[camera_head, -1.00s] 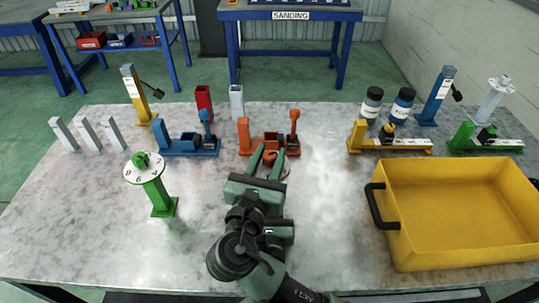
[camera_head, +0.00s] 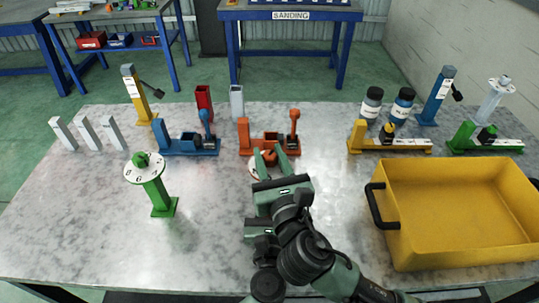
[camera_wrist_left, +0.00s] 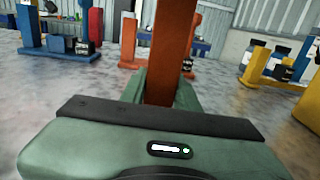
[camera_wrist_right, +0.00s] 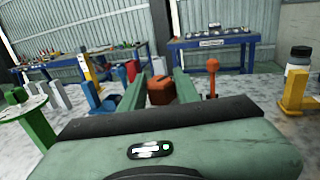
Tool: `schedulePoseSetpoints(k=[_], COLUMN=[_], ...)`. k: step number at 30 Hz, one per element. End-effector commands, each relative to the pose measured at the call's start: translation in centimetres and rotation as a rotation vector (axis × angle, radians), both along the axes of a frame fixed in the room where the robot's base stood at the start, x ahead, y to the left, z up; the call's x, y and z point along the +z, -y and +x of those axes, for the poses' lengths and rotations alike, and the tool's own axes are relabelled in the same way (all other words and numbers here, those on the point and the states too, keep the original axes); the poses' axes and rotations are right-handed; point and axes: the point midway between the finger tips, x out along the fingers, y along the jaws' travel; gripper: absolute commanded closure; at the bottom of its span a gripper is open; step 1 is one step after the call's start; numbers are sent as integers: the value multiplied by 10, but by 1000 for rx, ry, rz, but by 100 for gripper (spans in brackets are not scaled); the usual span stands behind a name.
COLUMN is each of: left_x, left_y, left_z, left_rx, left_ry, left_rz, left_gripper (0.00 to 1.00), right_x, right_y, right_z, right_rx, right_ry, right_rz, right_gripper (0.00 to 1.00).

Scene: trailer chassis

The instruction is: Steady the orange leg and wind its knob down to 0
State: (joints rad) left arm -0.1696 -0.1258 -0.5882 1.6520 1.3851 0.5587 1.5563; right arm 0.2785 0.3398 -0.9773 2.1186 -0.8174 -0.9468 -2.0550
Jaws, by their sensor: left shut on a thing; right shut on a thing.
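The orange leg stands upright near the middle of the table, mostly hidden in the head view by my arms. Its orange knob (camera_head: 269,157) sits on a white dial (camera_head: 254,171), whose numbers I cannot read. My right gripper (camera_head: 271,158) is shut on the knob, which also shows between its fingers in the right wrist view (camera_wrist_right: 160,91). My left gripper is below the right one, its fingers hidden in the head view. In the left wrist view my left gripper (camera_wrist_left: 166,92) is shut on the orange post (camera_wrist_left: 166,50) of the leg.
A green leg with a dial (camera_head: 141,168) stands to the left. An orange stand (camera_head: 262,146) is just behind the knob, a blue stand (camera_head: 187,145) behind left. A yellow bin (camera_head: 455,255) fills the right front. The front left table is clear.

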Motion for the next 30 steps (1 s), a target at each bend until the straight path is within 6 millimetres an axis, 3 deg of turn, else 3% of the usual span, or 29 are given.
schedulePoseSetpoints(k=[15,30], left_x=[0,-1], left_y=[0,1], left_z=[0,-1], left_rx=[-1,-2], left_ry=[0,-2], left_rz=[0,1], left_gripper=[100,100], right_x=[3,4], right_y=[1,0], right_z=[1,0], right_rx=[411,542], right_ry=[7,6], right_rz=[-3,2], right_gripper=[100,100])
